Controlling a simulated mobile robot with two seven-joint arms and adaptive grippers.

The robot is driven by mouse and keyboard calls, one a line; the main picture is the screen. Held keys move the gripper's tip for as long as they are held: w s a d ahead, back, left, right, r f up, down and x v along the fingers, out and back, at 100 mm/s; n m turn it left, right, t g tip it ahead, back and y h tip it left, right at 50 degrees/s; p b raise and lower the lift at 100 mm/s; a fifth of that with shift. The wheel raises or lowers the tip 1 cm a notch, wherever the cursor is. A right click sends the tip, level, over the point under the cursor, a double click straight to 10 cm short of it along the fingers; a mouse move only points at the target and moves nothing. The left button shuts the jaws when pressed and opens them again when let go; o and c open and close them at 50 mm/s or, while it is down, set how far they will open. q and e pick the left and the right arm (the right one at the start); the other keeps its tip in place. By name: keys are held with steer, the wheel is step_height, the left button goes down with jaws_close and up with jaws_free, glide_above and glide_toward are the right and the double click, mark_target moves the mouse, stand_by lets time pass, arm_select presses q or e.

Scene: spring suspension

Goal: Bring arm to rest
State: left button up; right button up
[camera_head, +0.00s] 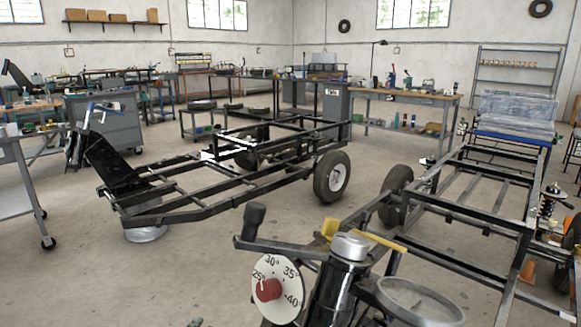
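No gripper can be made out in the head view, and neither of my arms is clearly seen. A dial (279,289) with a red knob and angle marks stands at the bottom centre. Beside it is a black upright cylinder (338,290) with a silver cap, and a black lever (270,246) with a knob end reaches to the left. A coil spring with its damper (549,203) stands upright at the right edge.
A black wheeled frame (190,194) stands left of centre, and another frame (470,215) fills the right. A grey cart (18,190) is at the left edge. Workbenches (405,97) line the back. Bare floor (90,275) lies at the front left.

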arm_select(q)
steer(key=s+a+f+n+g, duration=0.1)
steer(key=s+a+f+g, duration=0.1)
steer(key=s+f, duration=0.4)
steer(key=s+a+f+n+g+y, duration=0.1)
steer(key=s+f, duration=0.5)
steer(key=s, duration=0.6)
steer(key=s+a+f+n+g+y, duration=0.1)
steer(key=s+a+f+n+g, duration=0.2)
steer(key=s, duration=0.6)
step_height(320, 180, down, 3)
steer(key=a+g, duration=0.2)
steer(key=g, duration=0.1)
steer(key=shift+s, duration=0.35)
